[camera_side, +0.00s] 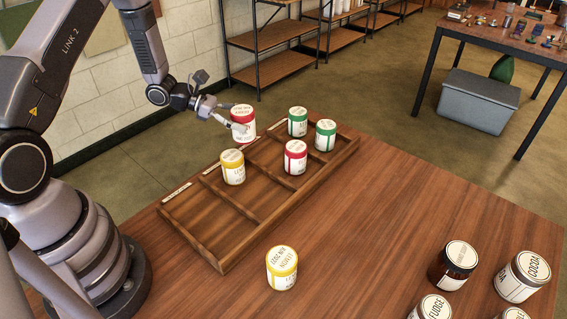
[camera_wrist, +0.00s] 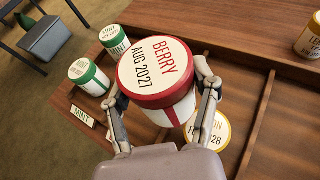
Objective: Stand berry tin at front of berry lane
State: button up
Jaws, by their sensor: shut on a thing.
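My gripper (camera_side: 238,127) is shut on a red-lidded berry tin (camera_side: 242,116), holding it upright near the back edge of the wooden rack (camera_side: 210,258). In the wrist view the same tin (camera_wrist: 158,66) sits between both fingers of my gripper (camera_wrist: 165,95), its lid reading BERRY AUG 2027. Another red-lidded tin (camera_side: 295,158) stands upright in a rack lane, between the lemon tin's lane and the green tins' lane. The held tin and my fingers hide much of the rack in the wrist view.
A yellow-lidded lemon tin (camera_side: 233,168) stands in a lane left of the red one. Two green-lidded mint tins (camera_side: 297,122) (camera_side: 325,136) share the right lane. The leftmost lane is empty. Another yellow-lidded tin (camera_side: 282,268) stands on the table; several jars (camera_side: 453,265) stand front right.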

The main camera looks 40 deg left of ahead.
jog(key=w+f, duration=0.3)
jog(key=w, duration=0.1)
jog(key=w+f, duration=0.4)
jog(key=shift+w+f, duration=0.2)
jog(key=shift+f, duration=1.55)
jog(key=shift+f, duration=0.15)
jog(key=o, duration=1.2)
jog(key=shift+o, duration=0.2)
